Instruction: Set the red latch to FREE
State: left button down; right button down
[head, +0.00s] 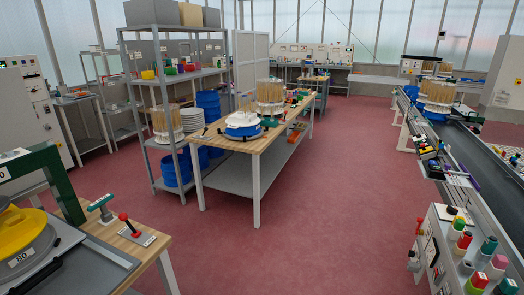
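A lever with a red knob (124,217) stands on a small light plate at the right end of the wooden table at the lower left. It leans to the left in the picture. It may be the red latch; the markings on its plate are too small to read. Beside it to the left is a teal T-shaped handle (101,204). A yellow round part (22,232) sits on a dark disc with the label 80 under a dark green frame (52,180). Neither of my grippers is in view.
A wooden workbench (225,157) stands mid-room, with a metal shelf (172,80) behind it. A long conveyor (465,150) runs along the right, with a panel of coloured buttons (465,245) at its near end. The red floor (310,220) between is clear.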

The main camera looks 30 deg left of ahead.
aim_at(123, 216)
jog(key=u, duration=0.55)
jog(key=i, duration=1.05)
jog(key=u, duration=1.8)
jog(key=i, duration=0.85)
jog(key=u, duration=0.6)
